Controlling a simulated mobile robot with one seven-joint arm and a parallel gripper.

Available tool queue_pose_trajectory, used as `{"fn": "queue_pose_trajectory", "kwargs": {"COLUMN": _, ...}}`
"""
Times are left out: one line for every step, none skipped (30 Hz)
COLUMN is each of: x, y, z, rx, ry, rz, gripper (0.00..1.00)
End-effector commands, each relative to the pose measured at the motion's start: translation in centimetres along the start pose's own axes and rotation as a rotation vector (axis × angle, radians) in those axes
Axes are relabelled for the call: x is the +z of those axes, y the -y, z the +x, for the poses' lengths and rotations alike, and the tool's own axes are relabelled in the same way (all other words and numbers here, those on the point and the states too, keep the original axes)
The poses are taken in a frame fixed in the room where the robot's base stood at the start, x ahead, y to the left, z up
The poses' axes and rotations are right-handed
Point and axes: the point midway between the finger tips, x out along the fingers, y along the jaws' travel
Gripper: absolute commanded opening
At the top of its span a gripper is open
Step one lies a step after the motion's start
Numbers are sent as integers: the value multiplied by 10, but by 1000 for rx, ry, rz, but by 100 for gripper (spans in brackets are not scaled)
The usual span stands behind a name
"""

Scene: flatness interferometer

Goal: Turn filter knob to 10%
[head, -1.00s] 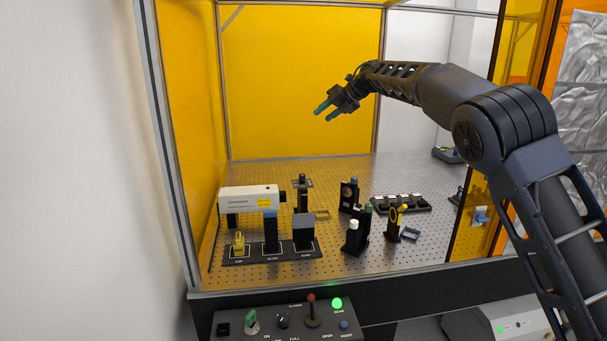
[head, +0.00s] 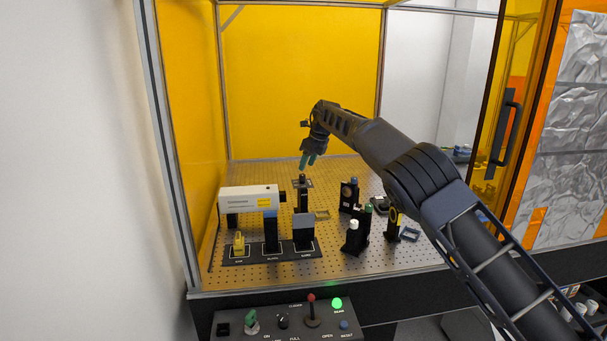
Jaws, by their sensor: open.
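In the head view my gripper (head: 308,162) points down over the optical table, its two teal fingertips slightly apart and empty. Just below the tips is a dark post (head: 302,200) with a flat plate and a small black knob (head: 302,178) on top. A gap between tips and knob is not clear. On the front control panel a black rotary knob (head: 283,321) sits above a label reading FULL. Which of these is the filter knob cannot be read, and no 10% mark is legible.
A white laser box (head: 252,199) stands left of the post. A black rack (head: 240,257) with several mounts is in front. More optic mounts (head: 356,236) stand to the right. The control panel (head: 235,310) has a red-tipped lever (head: 312,310) and a lit green lamp (head: 337,303).

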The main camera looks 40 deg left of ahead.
Motion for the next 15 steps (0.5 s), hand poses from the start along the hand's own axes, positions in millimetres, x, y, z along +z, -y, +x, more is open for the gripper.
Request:
{"fn": "queue_pose_trajectory", "kwargs": {"x": -1, "y": 0, "z": 10, "rx": 1, "ry": -2, "rz": 0, "gripper": 45}}
{"fn": "queue_pose_trajectory", "kwargs": {"x": 0, "y": 0, "z": 15, "rx": 1, "ry": -2, "rz": 1, "gripper": 45}}
{"fn": "queue_pose_trajectory", "kwargs": {"x": 0, "y": 0, "z": 21, "rx": 0, "ry": -1, "rz": 1, "gripper": 45}}
{"fn": "queue_pose_trajectory", "kwargs": {"x": 0, "y": 0, "z": 25, "rx": 0, "ry": 0, "rz": 1, "gripper": 45}}
{"fn": "queue_pose_trajectory", "kwargs": {"x": 0, "y": 0, "z": 29, "rx": 0, "ry": 0, "rz": 1, "gripper": 45}}
{"fn": "queue_pose_trajectory", "kwargs": {"x": 0, "y": 0, "z": 34, "rx": 0, "ry": -1, "rz": 1, "gripper": 45}}
{"fn": "queue_pose_trajectory", "kwargs": {"x": 0, "y": 0, "z": 38, "rx": 1, "ry": -1, "rz": 1, "gripper": 45}}
{"fn": "queue_pose_trajectory", "kwargs": {"x": 0, "y": 0, "z": 41, "rx": 1, "ry": -1, "rz": 1, "gripper": 45}}
{"fn": "queue_pose_trajectory", "kwargs": {"x": 0, "y": 0, "z": 44, "rx": 1, "ry": 0, "rz": 1, "gripper": 45}}
{"fn": "queue_pose_trajectory", "kwargs": {"x": 0, "y": 0, "z": 46, "rx": 0, "ry": 0, "rz": 1, "gripper": 45}}
{"fn": "queue_pose_trajectory", "kwargs": {"x": 0, "y": 0, "z": 48, "rx": 0, "ry": 1, "rz": 1, "gripper": 45}}
{"fn": "queue_pose_trajectory", "kwargs": {"x": 0, "y": 0, "z": 50, "rx": 0, "ry": 1, "rz": 1, "gripper": 45}}
{"fn": "queue_pose_trajectory", "kwargs": {"x": 0, "y": 0, "z": 51, "rx": 0, "ry": 2, "rz": 1, "gripper": 45}}
{"fn": "queue_pose_trajectory", "kwargs": {"x": 0, "y": 0, "z": 52, "rx": 0, "ry": 2, "rz": 1, "gripper": 45}}
{"fn": "queue_pose_trajectory", "kwargs": {"x": 0, "y": 0, "z": 52, "rx": 0, "ry": 2, "rz": 1, "gripper": 45}}
